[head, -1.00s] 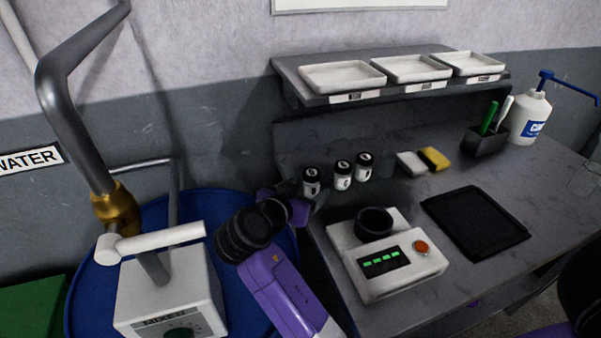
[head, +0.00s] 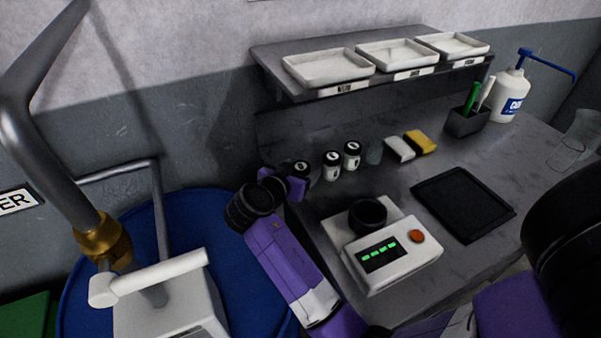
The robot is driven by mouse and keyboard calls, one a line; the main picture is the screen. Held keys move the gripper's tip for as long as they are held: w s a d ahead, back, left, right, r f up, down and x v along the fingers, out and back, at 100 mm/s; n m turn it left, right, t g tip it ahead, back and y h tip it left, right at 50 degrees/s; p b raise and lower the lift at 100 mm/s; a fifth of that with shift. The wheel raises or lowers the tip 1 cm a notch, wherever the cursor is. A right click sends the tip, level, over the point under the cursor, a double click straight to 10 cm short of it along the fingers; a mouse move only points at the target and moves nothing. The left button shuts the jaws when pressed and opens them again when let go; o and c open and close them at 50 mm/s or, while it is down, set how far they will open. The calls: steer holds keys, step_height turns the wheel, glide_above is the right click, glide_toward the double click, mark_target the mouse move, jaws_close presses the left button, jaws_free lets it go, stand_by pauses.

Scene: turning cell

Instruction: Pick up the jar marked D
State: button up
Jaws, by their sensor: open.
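Three small white jars with black lids stand near the back left of the grey bench: a left jar (head: 301,167), a middle jar (head: 332,169) and a right jar (head: 352,158). Their letters are too small to read for certain, so I cannot tell which is D. My gripper (head: 302,182) is at the left jar, low over the bench's left edge, and open. It hides the lower part of that jar. The dark fingers are small here, and I cannot tell whether they are around the jar or only in front of it.
A white device (head: 405,258) with a dark round cup and red button stands in front of the jars. White and yellow blocks (head: 421,142) lie to their right, near a black tray (head: 440,191). A shelf (head: 268,62) overhangs behind. A blue drum (head: 90,262) is left.

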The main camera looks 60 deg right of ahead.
steer(key=shift+d+f, duration=0.15)
steer(key=shift+d, duration=0.1)
steer(key=c, duration=1.5)
steer(key=shift+c, duration=0.2)
